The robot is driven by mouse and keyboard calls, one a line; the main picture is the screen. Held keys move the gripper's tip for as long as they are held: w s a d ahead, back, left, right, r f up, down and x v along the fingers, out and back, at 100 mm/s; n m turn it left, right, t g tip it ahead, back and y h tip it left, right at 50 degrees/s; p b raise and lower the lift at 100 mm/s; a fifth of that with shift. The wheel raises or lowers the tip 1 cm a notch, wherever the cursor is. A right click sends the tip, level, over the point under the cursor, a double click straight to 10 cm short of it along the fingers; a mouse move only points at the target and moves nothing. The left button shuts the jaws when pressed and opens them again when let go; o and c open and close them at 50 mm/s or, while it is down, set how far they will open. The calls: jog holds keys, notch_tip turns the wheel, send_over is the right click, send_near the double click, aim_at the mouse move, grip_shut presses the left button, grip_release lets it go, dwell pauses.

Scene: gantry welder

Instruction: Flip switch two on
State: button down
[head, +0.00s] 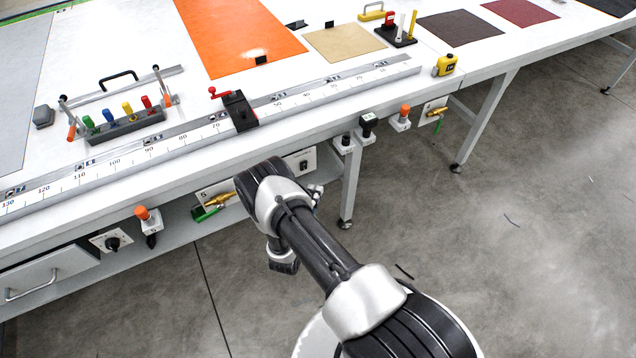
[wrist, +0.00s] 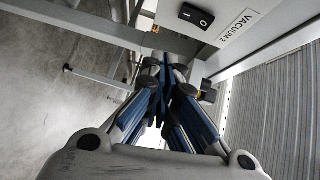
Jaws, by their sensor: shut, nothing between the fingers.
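A black rocker switch (wrist: 196,15) marked with a line and an O sits on a light panel at the top of the wrist view. A label reading VACUUM 2 (wrist: 237,27) is beside it. I cannot tell which side of the rocker is pressed. In the head view a small black switch (head: 303,164) on a white plate under the table edge, just right of my arm, seems to be the same one. My gripper (wrist: 168,62) is shut and empty, its blue-sided fingers together just below the switch, apart from it. In the head view my arm mostly hides the gripper.
The long white table (head: 350,95) overhangs the front controls. An orange-topped button (head: 147,216) and a brass valve with green handle (head: 217,201) are left of my arm. Dark-topped buttons (head: 367,122) are to the right.

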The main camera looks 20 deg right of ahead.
jog(key=p+v, duration=0.1)
jog(key=v, duration=0.6)
jog(key=shift+a+f, duration=0.6)
jog(key=shift+a, duration=0.1)
jog(key=shift+w, duration=0.1)
jog(key=d+r+m+g+h, duration=0.25)
jog(key=r+m+g, duration=0.25)
jog(key=r+m, duration=0.45)
jog(key=d+r+m+g+h, duration=0.2)
jog(key=d+r+m+g, duration=0.35)
jog(key=r, duration=0.75)
jog(key=s+r+m+g+y, duration=0.3)
jog(key=s+r+m, duration=0.3)
jog(key=r+m, duration=0.3)
jog(key=s+a+r+m+t+y, duration=0.3)
jog(key=s+a+r+m+y, duration=0.3)
jog(key=s+m, duration=0.3)
jog(key=s+a+r+m+t+y, duration=0.3)
jog(key=s+a+r+m+y, duration=0.4)
jog(key=s+m, duration=0.3)
jog(key=a+r+m, duration=0.1)
jog(key=m, duration=0.2)
jog(key=shift+a, duration=0.25)
